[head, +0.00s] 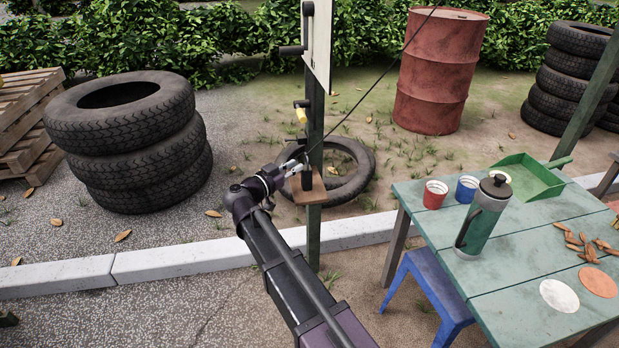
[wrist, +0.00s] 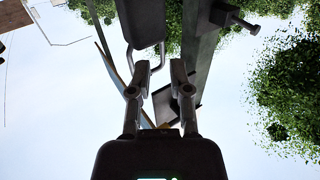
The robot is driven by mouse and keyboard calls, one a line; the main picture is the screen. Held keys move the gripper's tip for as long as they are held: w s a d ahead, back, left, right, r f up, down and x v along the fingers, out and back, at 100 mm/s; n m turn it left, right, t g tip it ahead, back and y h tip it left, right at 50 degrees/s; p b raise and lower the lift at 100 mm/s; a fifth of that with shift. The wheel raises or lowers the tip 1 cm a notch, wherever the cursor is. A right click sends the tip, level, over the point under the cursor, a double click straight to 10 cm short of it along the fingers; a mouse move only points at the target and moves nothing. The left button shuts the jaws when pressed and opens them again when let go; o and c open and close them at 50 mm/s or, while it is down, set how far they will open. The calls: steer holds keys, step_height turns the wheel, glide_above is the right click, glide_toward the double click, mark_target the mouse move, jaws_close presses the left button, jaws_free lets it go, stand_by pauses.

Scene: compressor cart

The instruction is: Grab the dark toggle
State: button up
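My gripper (head: 296,168) is beside the green post, just over a small wooden shelf. In the wrist view its two fingers (wrist: 158,78) stand apart, with a clear gap between them. A small dark upright piece (head: 307,181) stands at the shelf, right by the fingertips; it may be the dark toggle, but the head view is too small to be sure. In the wrist view a dark body with a thin wire loop (wrist: 140,20) lies beyond the fingertips. I cannot tell if a finger touches it.
A green table (head: 515,270) with a flask (head: 484,215) and cups stands at right. Stacked tyres (head: 125,145) stand at left.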

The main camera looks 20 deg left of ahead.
steer(key=shift+x, duration=2.6)
steer(key=shift+a+r, duration=0.15)
jaws_close()
